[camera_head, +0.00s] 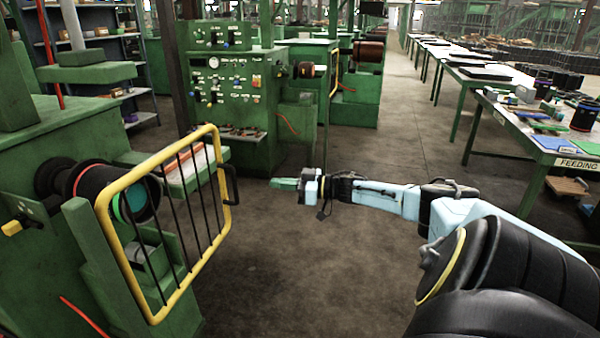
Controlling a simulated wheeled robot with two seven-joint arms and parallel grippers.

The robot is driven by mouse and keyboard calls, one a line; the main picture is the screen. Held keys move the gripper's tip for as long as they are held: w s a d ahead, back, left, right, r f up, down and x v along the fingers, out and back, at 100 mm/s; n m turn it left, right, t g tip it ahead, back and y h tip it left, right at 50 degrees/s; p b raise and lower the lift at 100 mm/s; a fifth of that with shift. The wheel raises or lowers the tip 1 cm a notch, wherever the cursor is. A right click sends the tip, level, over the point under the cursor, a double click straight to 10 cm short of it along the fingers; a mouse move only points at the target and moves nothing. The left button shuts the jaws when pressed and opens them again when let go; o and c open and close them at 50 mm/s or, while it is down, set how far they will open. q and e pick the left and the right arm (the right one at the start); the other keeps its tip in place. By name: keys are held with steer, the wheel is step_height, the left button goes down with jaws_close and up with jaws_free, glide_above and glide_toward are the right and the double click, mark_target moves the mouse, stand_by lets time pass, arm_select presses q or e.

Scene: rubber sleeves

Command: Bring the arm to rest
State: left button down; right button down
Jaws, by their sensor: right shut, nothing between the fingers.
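My right arm reaches in from the lower right, stretched leftward across the aisle. My right gripper (285,184) has green fingers and points left; it is shut and empty. It hangs in open space over the floor, to the right of the yellow-framed guard (213,134) in this view and apart from it. My left gripper and left arm are out of view.
A green machine (60,145) with a black and teal roller (135,200) stands at the left. A green control cabinet (225,90) stands behind. A feeding table (510,125) with sleeves and trays is at the right. The concrete aisle (400,130) between is clear.

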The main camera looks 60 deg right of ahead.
steer(key=v, duration=0.4)
steer(key=shift+s+d, duration=0.3)
steer(key=shift+d, duration=0.05)
steer(key=shift+r, duration=0.1)
steer(key=s+a+f+m+g+h, duration=0.1)
steer(key=s+a+f+g+h, duration=0.2)
steer(key=f, duration=0.9)
steer(key=s+a+f+m+h, duration=0.25)
steer(key=s+f, duration=0.35)
steer(key=f, duration=0.7)
steer(key=s+a+f+m+g+h, duration=0.1)
steer(key=s+a+f+g+h, duration=0.2)
steer(key=f, duration=0.9)
steer(key=s+a+f+g, duration=0.3)
steer(key=s+a+f, duration=0.3)
steer(key=s+a, duration=0.3)
steer(key=s+a+f+n+g, duration=0.1)
steer(key=s+a+f+g, duration=0.2)
steer(key=s+a+f, duration=0.3)
steer(key=s+a+f+n+g, duration=0.1)
steer(key=s+a+f+g, duration=0.2)
steer(key=s+a, duration=0.9)
step_height(320, 180, down, 3)
steer(key=s+y, duration=0.1)
steer(key=s, duration=0.2)
steer(key=shift+a, duration=0.4)
